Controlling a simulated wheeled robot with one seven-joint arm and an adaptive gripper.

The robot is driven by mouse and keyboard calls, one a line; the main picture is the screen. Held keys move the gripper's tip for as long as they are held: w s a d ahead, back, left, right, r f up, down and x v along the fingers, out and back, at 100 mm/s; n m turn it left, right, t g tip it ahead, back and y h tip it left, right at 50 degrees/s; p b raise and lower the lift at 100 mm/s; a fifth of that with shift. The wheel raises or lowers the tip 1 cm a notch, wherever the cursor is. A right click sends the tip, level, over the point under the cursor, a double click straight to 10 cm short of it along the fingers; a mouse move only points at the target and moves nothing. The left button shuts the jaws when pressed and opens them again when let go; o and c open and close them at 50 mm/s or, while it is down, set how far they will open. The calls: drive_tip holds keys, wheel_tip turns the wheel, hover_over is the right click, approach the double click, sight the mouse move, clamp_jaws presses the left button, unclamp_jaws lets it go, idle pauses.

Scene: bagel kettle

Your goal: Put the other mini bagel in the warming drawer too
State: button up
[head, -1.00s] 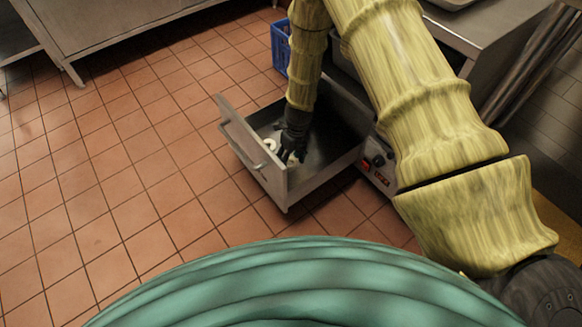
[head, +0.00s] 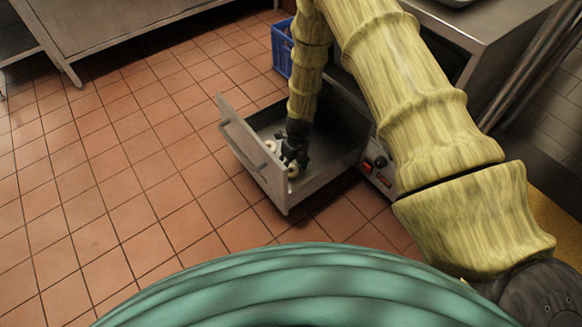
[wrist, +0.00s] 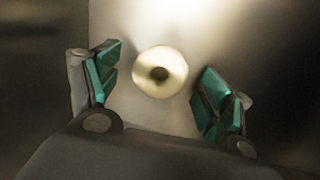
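The warming drawer (head: 236,134) is pulled open, a grey metal box with a handle on its front. One pale mini bagel (head: 270,146) lies inside near the drawer front. The other mini bagel (head: 293,170) is inside too, at the fingertips of my gripper (head: 291,163), which reaches down into the drawer. In the wrist view a round bagel (wrist: 159,72) with a dark hole sits between the two green-padded fingers (wrist: 157,86). The fingers are spread, with a gap on each side of it. My gripper partly covers the drawer floor in the head view.
The drawer unit's control panel (head: 380,170) with a red switch is right of the drawer. A blue crate (head: 282,48) stands behind it. A steel counter (head: 482,22) is at the upper right. Tiled floor (head: 110,170) is clear to the left.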

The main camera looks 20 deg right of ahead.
sight(295, 167)
idle(0.3)
wheel_tip(295, 167, up, 12)
drive_tip(key=d+p, duration=0.1)
drive_tip(key=p, duration=0.4)
drive_tip(key=shift+w+d+p, duration=0.3)
drive_tip(key=shift+d+p, duration=0.05)
idle(0.9)
